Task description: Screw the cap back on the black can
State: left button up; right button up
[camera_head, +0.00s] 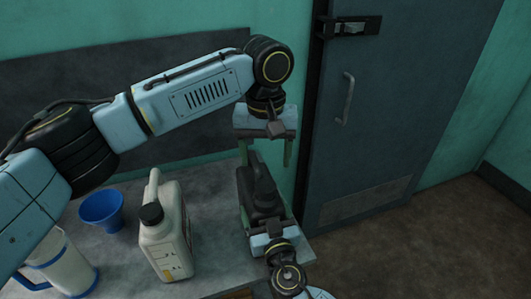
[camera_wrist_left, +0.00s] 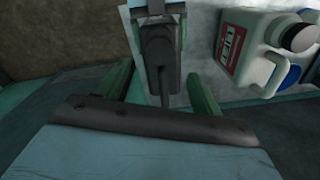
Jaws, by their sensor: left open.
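The black can (camera_head: 264,196) stands near the right end of the grey bench. In the left wrist view the can (camera_wrist_left: 158,55) lies just beyond the fingertips. My left gripper (camera_head: 266,158) points down above the can, open, its green fingers apart with nothing seen between them. It also shows in the left wrist view (camera_wrist_left: 160,88). My right gripper (camera_head: 267,212) reaches in from the front, with a finger along each side of the can. I cannot tell whether those fingers press on it. I cannot make out a separate black cap or the can's bare opening.
A cream jug with a dark cap (camera_head: 165,238) stands left of the can. The grey door (camera_head: 390,110) is behind at right. Open floor lies right of the bench.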

aim_at(266, 185)
pick_arm(q)
jog(key=shift+f, duration=4)
jog(key=shift+c, duration=0.2)
